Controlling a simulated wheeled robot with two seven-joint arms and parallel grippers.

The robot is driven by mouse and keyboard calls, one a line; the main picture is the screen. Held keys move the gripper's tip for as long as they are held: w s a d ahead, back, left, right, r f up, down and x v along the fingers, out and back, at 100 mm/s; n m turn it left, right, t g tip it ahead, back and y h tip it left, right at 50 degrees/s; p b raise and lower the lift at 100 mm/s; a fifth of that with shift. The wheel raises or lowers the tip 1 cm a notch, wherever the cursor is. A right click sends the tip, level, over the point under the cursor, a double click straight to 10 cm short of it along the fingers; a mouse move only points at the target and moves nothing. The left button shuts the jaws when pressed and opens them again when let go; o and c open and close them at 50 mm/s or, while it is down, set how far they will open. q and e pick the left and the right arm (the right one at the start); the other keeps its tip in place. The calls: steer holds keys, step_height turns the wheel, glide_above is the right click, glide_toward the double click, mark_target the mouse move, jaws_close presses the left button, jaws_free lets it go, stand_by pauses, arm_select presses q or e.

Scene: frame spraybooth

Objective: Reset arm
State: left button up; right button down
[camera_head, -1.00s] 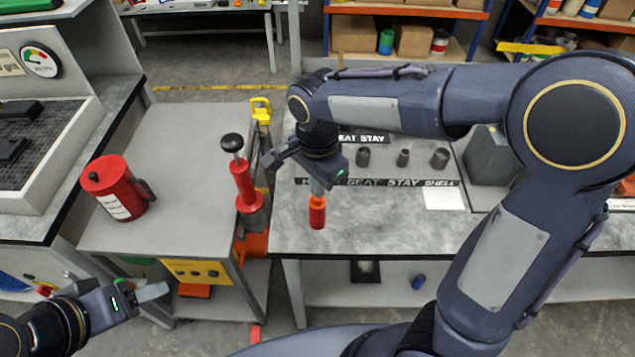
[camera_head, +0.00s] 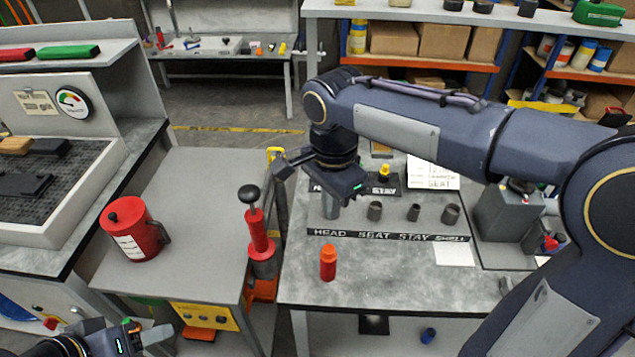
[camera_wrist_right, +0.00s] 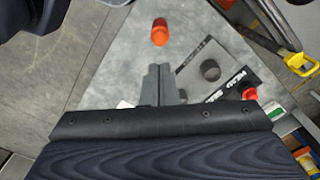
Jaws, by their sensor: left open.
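My right arm reaches in from the right over the grey table. My right gripper (camera_head: 331,212) points down above the table; in the right wrist view its two fingers (camera_wrist_right: 158,68) lie close together with nothing between them. A red-orange bottle (camera_head: 328,264) stands on the table in front of it, apart from the fingers; it also shows beyond the fingertips in the right wrist view (camera_wrist_right: 159,33). My left gripper (camera_head: 158,338) is at the bottom left, open and empty, partly cut off by the picture's edge.
Dark cups (camera_head: 414,212) stand behind a labelled strip (camera_head: 385,235). A grey block-shaped fixture (camera_head: 507,211) is at the right. The table front is mostly clear.

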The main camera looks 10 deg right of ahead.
steer(key=s+d+f+n+t+y, duration=0.2)
steer(key=s+d+n, duration=0.2)
steer(key=s, duration=0.4)
steer(key=s+d+f+n+t+y, duration=0.1)
steer(key=s+d+f+n+t, duration=0.2)
steer(key=s+d+n, duration=0.2)
steer(key=s+n, duration=0.2)
steer(key=s, duration=0.1)
steer(key=shift+t+y, duration=0.3)
steer(key=shift+y, duration=0.1)
